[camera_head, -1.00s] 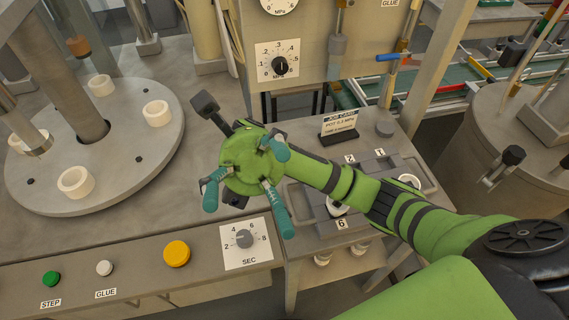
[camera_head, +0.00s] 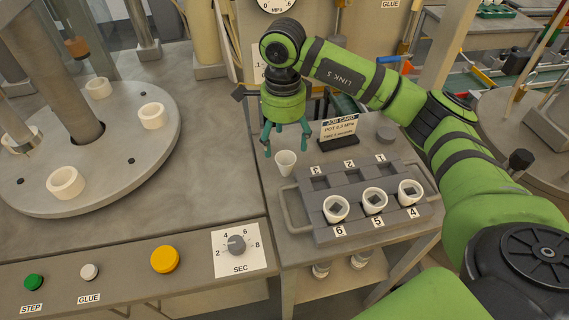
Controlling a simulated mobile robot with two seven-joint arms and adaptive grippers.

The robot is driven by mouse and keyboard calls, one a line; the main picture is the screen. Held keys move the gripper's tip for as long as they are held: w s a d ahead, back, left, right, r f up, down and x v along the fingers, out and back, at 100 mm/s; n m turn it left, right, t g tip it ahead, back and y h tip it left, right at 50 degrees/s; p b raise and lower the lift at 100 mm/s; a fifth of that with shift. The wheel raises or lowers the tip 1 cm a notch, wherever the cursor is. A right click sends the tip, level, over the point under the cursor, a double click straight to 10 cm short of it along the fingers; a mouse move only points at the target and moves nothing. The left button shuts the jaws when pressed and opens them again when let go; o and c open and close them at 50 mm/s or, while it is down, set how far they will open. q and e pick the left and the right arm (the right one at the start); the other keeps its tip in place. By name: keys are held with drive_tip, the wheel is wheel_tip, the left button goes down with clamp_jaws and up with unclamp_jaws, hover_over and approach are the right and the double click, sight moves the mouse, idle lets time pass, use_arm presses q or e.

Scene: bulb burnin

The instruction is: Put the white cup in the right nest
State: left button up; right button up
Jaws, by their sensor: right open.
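A small white cup (camera_head: 285,163) stands upright on the grey bench, just left of the numbered tray. My right gripper (camera_head: 287,146) points down with its teal fingers spread, over and behind the cup as seen here. It is open and holds nothing; whether a finger touches the cup I cannot tell. The round grey turntable (camera_head: 110,165) at the left carries white ring nests. The right nest (camera_head: 153,116) looks empty. Other nests are at the front (camera_head: 66,183), the back (camera_head: 98,88) and the left, partly hidden under a metal rod. My left gripper is not in view.
The grey tray (camera_head: 325,179) has white cups with dark contents in slots 4, 5 and 6. A job card (camera_head: 339,130) stands behind it. The panel in front has buttons and a dial (camera_head: 237,245). Bench between turntable and cup is clear.

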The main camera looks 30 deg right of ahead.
sight(286, 155)
drive_tip(key=f, duration=0.1)
drive_tip(key=f+p, duration=0.1)
drive_tip(key=f, duration=0.1)
drive_tip(key=f+p, duration=0.1)
drive_tip(key=shift+d+f, duration=0.3)
drive_tip(key=shift+f, duration=0.6)
drive_tip(key=c, duration=0.8)
drive_tip(key=shift+r, duration=0.1)
drive_tip(key=shift+c, duration=0.5)
